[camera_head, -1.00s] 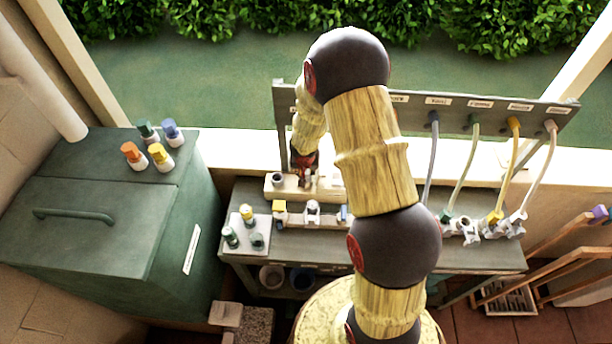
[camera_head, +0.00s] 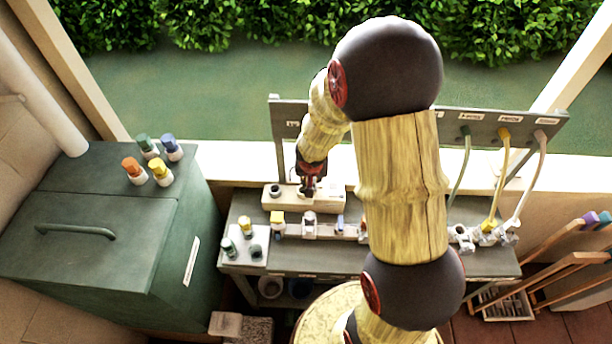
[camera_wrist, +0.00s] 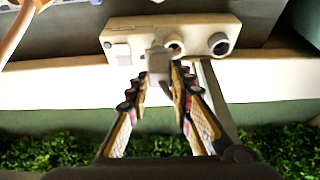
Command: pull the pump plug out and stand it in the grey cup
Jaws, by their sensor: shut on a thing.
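My gripper (camera_head: 308,190) is over the pale block (camera_head: 330,201) at the back of the bench. In the wrist view, my gripper (camera_wrist: 160,77) is shut on the light grey pump plug (camera_wrist: 158,61), held between the fingertips. The plug is in front of the block (camera_wrist: 125,40), beside a round opening (camera_wrist: 175,47). I cannot tell whether its lower end is clear of the block. The grey cup (camera_wrist: 220,43), round with a dark mouth, stands at the block's right end in that view. In the head view the cup (camera_head: 276,190) is at the block's left end.
A white tray (camera_head: 233,260) with small bottles sits on the bench's left. A yellow-capped item (camera_head: 277,222) and other small fittings line the front. Hoses (camera_head: 502,175) hang from the back panel at right. A green chest (camera_head: 90,235) stands left, with several bottles on top.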

